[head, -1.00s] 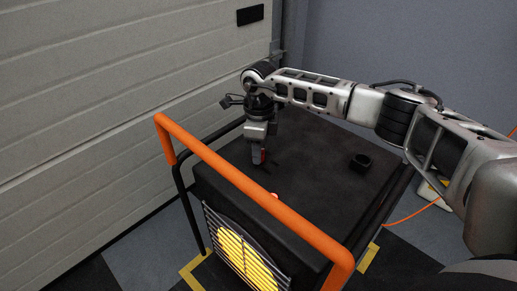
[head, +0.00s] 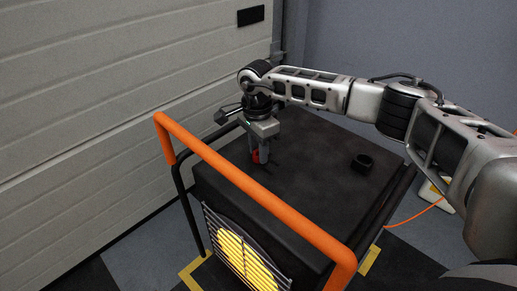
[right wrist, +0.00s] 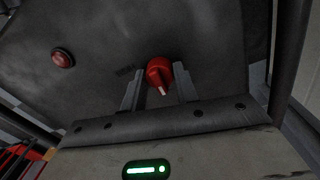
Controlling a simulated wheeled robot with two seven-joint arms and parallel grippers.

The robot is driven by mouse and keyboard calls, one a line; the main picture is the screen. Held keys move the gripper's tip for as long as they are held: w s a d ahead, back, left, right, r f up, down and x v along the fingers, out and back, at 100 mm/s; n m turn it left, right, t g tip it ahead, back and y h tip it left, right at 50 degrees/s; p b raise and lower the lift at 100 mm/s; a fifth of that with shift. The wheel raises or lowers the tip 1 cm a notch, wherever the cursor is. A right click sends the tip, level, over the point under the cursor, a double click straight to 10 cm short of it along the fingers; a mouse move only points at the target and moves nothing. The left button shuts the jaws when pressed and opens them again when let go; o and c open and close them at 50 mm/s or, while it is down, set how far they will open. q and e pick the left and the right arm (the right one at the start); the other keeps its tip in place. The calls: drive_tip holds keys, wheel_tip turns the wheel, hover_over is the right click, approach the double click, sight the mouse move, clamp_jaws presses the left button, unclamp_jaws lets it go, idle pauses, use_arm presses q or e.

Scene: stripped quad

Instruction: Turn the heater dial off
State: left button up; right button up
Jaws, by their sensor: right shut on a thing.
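The heater (head: 310,190) is a black box with an orange front bar and a glowing yellow grille (head: 245,255). Its red dial (right wrist: 159,72), with a white pointer mark, stands on the top panel; in the wrist view the mark points down toward my gripper's palm. My right gripper (head: 259,158) reaches down onto the dial, which shows as a red patch between the fingers in the head view. In the wrist view the right gripper's fingers (right wrist: 158,90) are on both sides of the dial, shut on it. My left gripper is not in view.
The orange bar (head: 250,190) runs along the heater's front edge, close to my gripper. A round red button or lamp (right wrist: 62,57) is on the top panel. A black ring-shaped piece (head: 362,163) sits at the right of the top. A pale ribbed door (head: 100,100) stands at left.

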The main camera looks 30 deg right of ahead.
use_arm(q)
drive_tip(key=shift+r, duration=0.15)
use_arm(e)
drive_tip(key=shift+n, duration=0.3)
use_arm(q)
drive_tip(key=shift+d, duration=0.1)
use_arm(e)
drive_tip(key=o, duration=1)
use_arm(q)
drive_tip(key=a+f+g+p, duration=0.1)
drive_tip(key=p, duration=0.2)
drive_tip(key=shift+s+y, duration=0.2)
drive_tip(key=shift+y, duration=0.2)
use_arm(e)
drive_tip(key=r, duration=1.6)
drive_tip(key=shift+w+a, duration=0.1)
drive_tip(key=shift+w, duration=0.25)
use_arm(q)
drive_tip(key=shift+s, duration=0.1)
